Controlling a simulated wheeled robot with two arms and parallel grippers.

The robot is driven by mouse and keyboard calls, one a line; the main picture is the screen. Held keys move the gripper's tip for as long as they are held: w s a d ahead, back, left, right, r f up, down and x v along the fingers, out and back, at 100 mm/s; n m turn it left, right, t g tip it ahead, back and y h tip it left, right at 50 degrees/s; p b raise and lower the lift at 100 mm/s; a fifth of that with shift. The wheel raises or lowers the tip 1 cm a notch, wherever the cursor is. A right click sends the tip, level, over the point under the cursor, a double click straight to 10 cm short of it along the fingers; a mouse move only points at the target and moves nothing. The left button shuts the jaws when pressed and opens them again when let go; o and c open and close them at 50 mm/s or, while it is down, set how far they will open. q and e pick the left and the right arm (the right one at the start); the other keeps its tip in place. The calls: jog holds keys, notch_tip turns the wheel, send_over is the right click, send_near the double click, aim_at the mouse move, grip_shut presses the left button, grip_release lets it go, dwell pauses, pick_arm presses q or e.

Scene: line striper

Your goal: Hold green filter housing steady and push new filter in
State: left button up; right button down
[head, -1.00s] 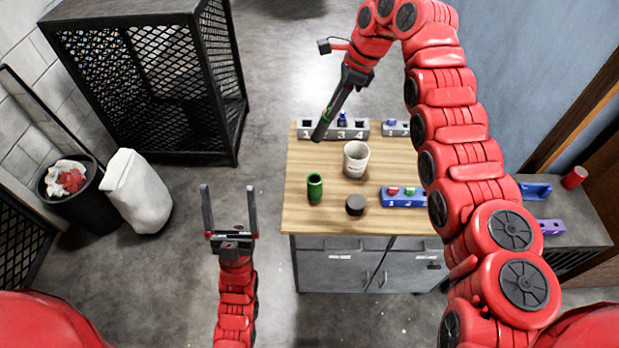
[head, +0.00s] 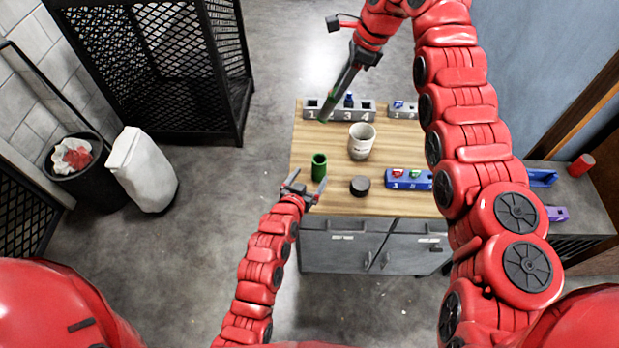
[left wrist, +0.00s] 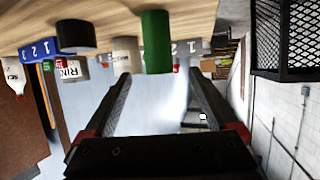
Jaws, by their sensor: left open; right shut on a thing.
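The green filter housing (head: 319,167), an upright open cylinder, stands on the wooden workbench (head: 340,205) near its left front corner. My left gripper (head: 308,182) is open and empty just in front of the housing. In the left wrist view, which is upside down, the housing (left wrist: 156,42) lies ahead between the two spread fingers (left wrist: 162,85), apart from them. My right gripper (head: 328,115) is over the back left of the bench, pointing down and left. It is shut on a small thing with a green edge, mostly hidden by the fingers.
A white cup (head: 361,141) stands behind and right of the housing. A black round cap (head: 360,186) lies to its right. A blue numbered holder (head: 408,179) is further right. A grey numbered rack (head: 381,110) is at the back. Open floor lies left of the bench.

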aim_at(321, 161)
pick_arm(q)
jog(key=shift+w+d+f, duration=0.15)
jog(key=shift+d+f, duration=0.05)
jog(key=x, duration=1.1)
jog(key=shift+w, duration=0.1)
jog(key=shift+w+f, duration=0.15)
grip_shut()
pick_arm(e)
jog(key=a+f+h, duration=0.1)
jog(key=f, duration=0.1)
jog(key=a+f+h, duration=0.1)
jog(key=f, duration=0.2)
jog(key=a+f+h, duration=0.1)
jog(key=a+f, duration=0.1)
jog(key=f, duration=0.1)
jog(key=shift+a+f+h, duration=0.1)
jog(key=shift+f+h, duration=0.1)
jog(key=shift+h, duration=0.1)
jog(key=shift+f, duration=3.2)
